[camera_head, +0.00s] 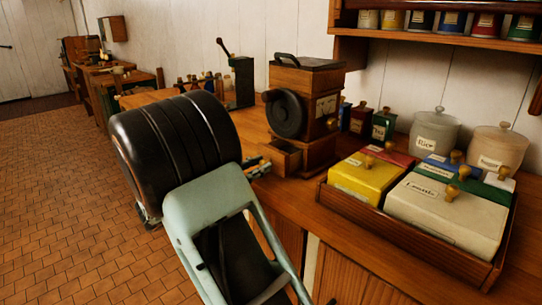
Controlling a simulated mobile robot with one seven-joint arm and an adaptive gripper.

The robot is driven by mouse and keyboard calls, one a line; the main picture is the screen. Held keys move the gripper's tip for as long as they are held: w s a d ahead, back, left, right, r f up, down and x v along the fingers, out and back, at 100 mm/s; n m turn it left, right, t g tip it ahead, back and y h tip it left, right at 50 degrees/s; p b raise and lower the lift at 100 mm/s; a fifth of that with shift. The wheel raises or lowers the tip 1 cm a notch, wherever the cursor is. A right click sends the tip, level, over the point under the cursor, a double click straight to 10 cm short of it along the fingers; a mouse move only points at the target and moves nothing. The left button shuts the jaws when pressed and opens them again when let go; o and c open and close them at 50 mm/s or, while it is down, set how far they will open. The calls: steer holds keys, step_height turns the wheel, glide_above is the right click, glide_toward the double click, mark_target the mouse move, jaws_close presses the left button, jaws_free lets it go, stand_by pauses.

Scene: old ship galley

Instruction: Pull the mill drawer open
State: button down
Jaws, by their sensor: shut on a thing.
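The wooden mill (305,98) stands on the counter, with a dark round wheel on its side and a lidded top with a handle. Its small drawer (287,163) at the base sticks out toward the left, and I see its hollow inside. My gripper (259,166) is at the drawer's front, shut on what looks like the drawer knob. The knob itself is mostly hidden by the gripper and my arm. My arm covers the counter edge below.
A wooden tray (408,237) of labelled boxes sits on the counter to the right, with tins and jars behind it. A shelf (440,40) hangs above. A dark metal device (240,82) stands behind the mill on the left. The tiled floor (60,190) at left is open.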

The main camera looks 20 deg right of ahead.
steer(key=v, duration=0.3)
steer(key=c, duration=1.8)
jaws_free()
steer(key=shift+d, duration=0.1)
steer(key=shift+o, duration=0.2)
steer(key=v, duration=1.2)
